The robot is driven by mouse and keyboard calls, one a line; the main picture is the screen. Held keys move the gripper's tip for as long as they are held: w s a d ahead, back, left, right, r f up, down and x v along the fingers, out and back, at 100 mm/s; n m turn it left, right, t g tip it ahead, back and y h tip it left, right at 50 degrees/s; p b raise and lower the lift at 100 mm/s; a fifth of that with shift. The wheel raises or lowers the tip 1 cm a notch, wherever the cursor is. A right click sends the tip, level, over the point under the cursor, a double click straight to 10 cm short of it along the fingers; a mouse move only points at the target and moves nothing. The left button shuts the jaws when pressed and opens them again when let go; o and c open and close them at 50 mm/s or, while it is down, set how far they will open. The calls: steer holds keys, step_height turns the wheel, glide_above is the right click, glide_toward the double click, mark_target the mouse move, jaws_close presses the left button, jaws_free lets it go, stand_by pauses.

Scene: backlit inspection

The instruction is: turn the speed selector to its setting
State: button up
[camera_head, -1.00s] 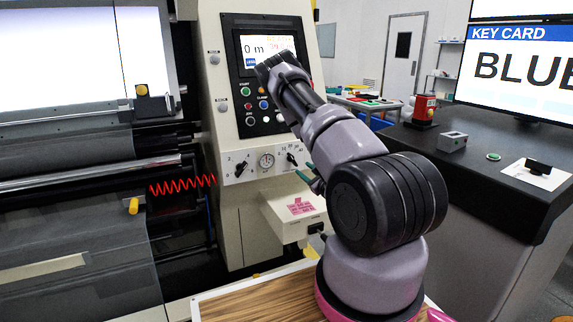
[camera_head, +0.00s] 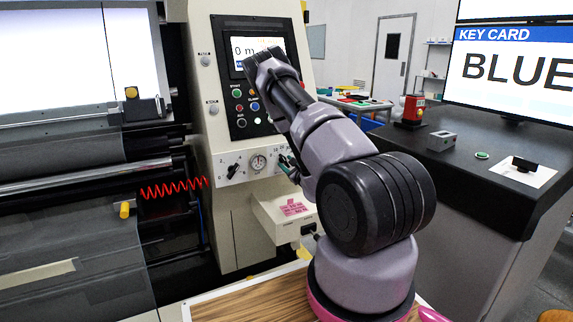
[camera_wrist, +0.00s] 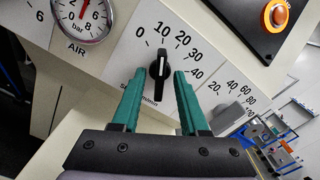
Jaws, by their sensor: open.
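The speed selector (camera_wrist: 160,68) is a black knob with a white line on a white plate marked 0 to 40, in the wrist view. Its line points up, at about the 10. Its label below is partly hidden by a finger. My gripper (camera_wrist: 160,77) is open, its green fingers on either side of the knob's lower part; I cannot tell whether they touch it. In the head view my green fingers (camera_head: 288,168) are at the panel, right of the round gauge, and my arm largely hides the selector.
The air gauge (camera_wrist: 84,16) is left of the selector. A grey knob (camera_wrist: 227,115) with a scale to 100 is right of it. Another selector (camera_head: 233,171) is left of the gauge. A screen (camera_head: 508,68) reads "KEY CARD BLUE".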

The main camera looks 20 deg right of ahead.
steer(key=shift+w, duration=0.25)
steer(key=shift+c, duration=0.3)
jaws_close()
steer(key=shift+d+m, duration=0.1)
steer(key=shift+m, duration=2.7)
steer(key=shift+s+f, duration=0.1)
